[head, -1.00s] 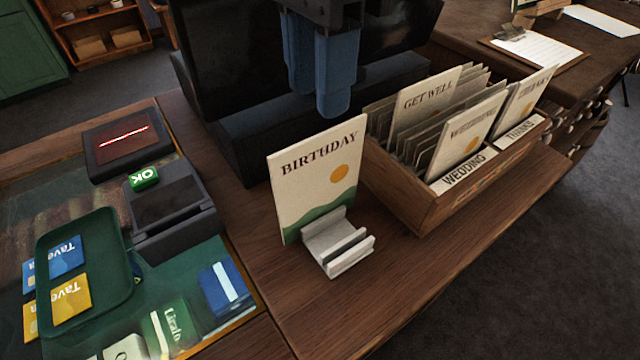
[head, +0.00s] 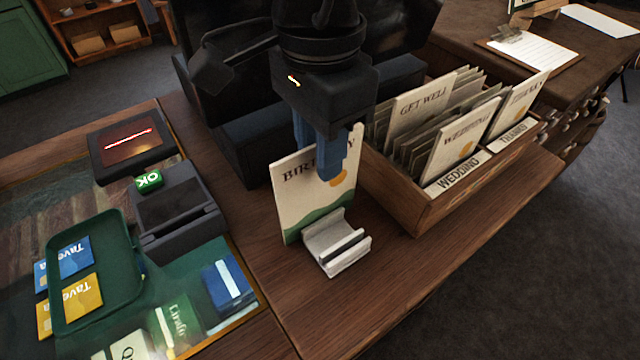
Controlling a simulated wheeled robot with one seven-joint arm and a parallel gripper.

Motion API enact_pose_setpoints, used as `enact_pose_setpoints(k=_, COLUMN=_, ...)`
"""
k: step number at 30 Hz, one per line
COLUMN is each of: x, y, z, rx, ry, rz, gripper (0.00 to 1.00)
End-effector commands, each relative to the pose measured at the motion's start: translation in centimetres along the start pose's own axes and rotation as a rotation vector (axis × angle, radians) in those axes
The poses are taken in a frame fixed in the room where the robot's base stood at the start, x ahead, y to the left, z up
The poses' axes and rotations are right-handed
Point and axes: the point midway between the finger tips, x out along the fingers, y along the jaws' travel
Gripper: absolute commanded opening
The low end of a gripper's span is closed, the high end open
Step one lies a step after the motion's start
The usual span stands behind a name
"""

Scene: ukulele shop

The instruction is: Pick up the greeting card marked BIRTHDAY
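The greeting card marked BIRTHDAY (head: 299,211) is cream with an orange sun and green hills. My gripper (head: 320,155) is at the card's top edge, pointing down. One blue finger is in front of the card and covers the middle of the word BIRTHDAY. The other finger runs down behind the top edge, its tip hidden by the card. The fingers look apart with the card between them; contact with the card cannot be made out.
A wooden card box (head: 425,207) with GET WELL, WEDDING and THANKS cards stands close on the right. A card terminal (head: 178,215) and a green tray (head: 122,305) are on the left. A dark monitor (head: 400,40) stands behind my gripper. The front counter is clear.

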Motion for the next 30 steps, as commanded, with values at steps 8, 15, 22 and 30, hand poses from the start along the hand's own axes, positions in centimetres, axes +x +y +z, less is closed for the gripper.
enact_pose_setpoints(k=8, x=-0.03, y=0.0, z=0.0, rx=0.0, ry=0.0, rz=0.0, gripper=0.02)
enact_pose_setpoints(k=15, x=-0.04, y=0.0, z=0.01, rx=0.0, ry=0.0, rz=0.0, gripper=0.0)
enact_pose_setpoints(k=22, x=-0.04, y=0.0, z=0.0, rx=0.0, ry=0.0, rz=0.0, gripper=0.0)
enact_pose_setpoints(k=30, x=-0.44, y=-0.04, z=-0.02, rx=0.0, ry=0.001, rz=-0.001, gripper=0.0)
